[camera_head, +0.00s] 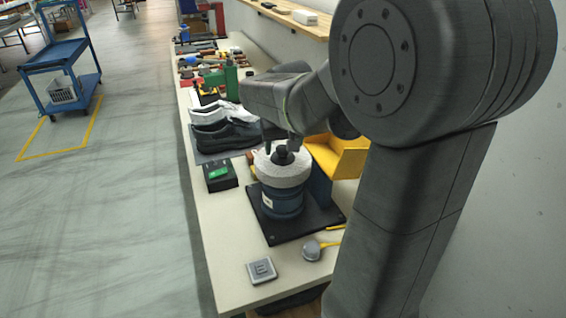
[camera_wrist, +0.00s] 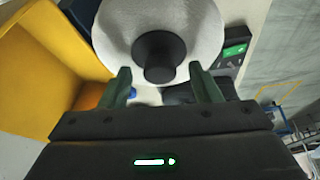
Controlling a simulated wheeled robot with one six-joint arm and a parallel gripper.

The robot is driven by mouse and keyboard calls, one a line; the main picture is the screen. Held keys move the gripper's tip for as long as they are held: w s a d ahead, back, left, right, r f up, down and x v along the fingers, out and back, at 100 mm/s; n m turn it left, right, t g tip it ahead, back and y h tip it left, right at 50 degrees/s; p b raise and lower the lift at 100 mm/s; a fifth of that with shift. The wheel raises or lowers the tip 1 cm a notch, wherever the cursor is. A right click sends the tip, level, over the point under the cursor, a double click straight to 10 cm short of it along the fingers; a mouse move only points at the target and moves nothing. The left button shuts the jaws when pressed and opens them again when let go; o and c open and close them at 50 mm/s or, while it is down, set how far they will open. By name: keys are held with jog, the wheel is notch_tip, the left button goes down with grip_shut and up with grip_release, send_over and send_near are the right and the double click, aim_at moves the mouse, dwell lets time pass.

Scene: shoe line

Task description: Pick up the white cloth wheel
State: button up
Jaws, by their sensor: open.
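The white cloth wheel (camera_head: 268,170) sits flat on top of a blue cylindrical machine, with a dark knob (camera_head: 282,155) at its centre. In the wrist view the wheel (camera_wrist: 205,32) fills the top middle, and its dark knob (camera_wrist: 159,57) stands up toward the camera. My gripper (camera_wrist: 162,82) is open, with its two green fingertips on either side of the near part of the knob and over the wheel. I cannot tell whether the fingers touch anything. In the head view my arm partly hides the gripper (camera_head: 281,146) above the wheel.
A yellow bin (camera_head: 343,158) stands close to the right of the machine.

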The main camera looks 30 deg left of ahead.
grip_shut()
jog(key=shift+r, duration=0.1)
dwell(0.3)
